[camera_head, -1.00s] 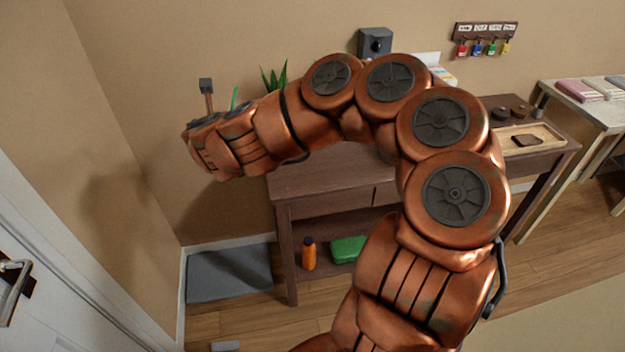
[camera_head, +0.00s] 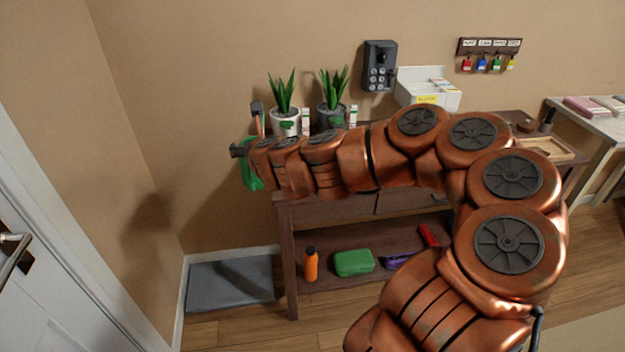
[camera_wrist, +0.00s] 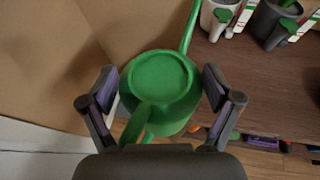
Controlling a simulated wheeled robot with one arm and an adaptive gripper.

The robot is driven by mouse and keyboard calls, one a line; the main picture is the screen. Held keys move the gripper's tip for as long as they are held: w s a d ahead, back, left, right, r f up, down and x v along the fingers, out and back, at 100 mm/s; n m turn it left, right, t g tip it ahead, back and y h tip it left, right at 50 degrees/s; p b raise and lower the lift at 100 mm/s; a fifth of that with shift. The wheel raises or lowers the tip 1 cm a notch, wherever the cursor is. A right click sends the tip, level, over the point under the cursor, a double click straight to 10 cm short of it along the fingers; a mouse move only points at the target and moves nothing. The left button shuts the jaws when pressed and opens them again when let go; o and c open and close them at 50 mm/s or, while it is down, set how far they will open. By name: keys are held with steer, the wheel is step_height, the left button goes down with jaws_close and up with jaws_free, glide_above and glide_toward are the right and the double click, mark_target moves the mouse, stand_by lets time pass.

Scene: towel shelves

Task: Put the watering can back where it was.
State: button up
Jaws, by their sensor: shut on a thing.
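The green watering can (camera_wrist: 158,85) is between the two fingers of my gripper (camera_wrist: 160,98) in the wrist view. My gripper is shut on it. In the head view the watering can (camera_head: 251,174) is mostly hidden behind my gripper (camera_head: 246,131), off the left end of the wooden console table (camera_head: 345,203). The wrist view shows the table top (camera_wrist: 265,85) to the right of the can. Two potted plants stand at the table's back left, one in a white pot (camera_head: 285,124) and one in a grey pot (camera_head: 331,119). Small white-and-red items stand beside them.
The lower shelf holds an orange bottle (camera_head: 310,264), a green bundle (camera_head: 353,262), and purple and red items. A grey mat (camera_head: 230,283) lies on the floor at left. My arm hides much of the table top.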

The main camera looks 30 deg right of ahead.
steer(key=shift+s+d+f+n+y+b, duration=1.35)
steer(key=shift+s+d+f+b, duration=0.7)
steer(key=shift+s+d+b, duration=3.45)
steer(key=w+d+f, duration=0.2)
steer(key=w+d, duration=0.2)
steer(key=w, duration=0.3)
steer(key=w+d+f, duration=0.3)
steer(key=w+d, duration=0.2)
steer(key=w, duration=0.3)
steer(key=shift+w, duration=0.2)
steer(key=shift+f, duration=0.2)
steer(key=o, duration=1.6)
steer(key=shift+c, duration=0.2)
